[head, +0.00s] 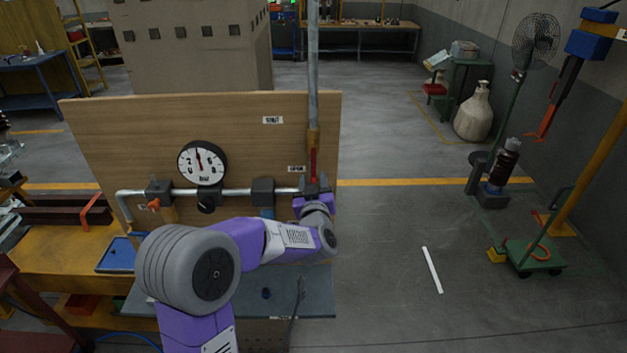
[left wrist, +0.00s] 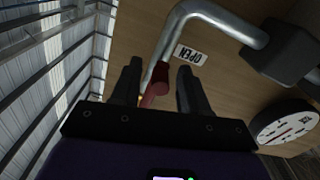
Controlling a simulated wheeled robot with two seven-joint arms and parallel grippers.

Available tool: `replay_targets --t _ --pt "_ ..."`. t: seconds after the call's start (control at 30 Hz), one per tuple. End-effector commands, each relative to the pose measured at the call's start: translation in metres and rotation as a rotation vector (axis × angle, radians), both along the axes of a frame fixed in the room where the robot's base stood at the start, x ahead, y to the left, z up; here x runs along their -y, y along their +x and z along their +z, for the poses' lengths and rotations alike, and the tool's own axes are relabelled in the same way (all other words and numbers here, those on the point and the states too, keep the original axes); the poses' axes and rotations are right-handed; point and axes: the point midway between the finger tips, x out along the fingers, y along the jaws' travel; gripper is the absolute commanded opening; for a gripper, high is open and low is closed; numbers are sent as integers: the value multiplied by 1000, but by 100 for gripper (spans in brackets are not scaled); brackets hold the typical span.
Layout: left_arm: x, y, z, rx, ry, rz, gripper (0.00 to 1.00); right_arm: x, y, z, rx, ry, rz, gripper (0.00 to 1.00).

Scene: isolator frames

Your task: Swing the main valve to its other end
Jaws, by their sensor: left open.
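The main valve's red lever (head: 313,163) stands upright at the right end of the pipe on the wooden board, beside the "OPEN" label (head: 296,169). The "SHUT" label (head: 272,120) is higher up and to the left. My left gripper (head: 313,190) is low at the lever, partly hidden by its own wrist. In the left wrist view the two dark fingers (left wrist: 157,88) are open, with the red lever (left wrist: 160,74) showing between them. I cannot tell whether either finger touches it. My right gripper is not in view.
A round gauge (head: 201,164), a small orange handle (head: 153,205) and a black knob (head: 206,204) are along the pipe (head: 237,192) to the left. A vertical grey pipe (head: 313,75) rises above the lever. The floor (head: 390,230) right of the board is mostly clear.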

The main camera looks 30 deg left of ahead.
Motion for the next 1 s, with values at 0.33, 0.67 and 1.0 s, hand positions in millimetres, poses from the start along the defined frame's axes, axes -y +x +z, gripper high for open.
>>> replay_targets --t 0.33,0.67,1.0 --pt "-1 2 -1 -1 -1 0 37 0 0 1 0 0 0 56" --pt "-1 2 -1 -1 -1 0 0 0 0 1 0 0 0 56" --pt "-5 3 0 -7 9 5 0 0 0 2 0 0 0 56"
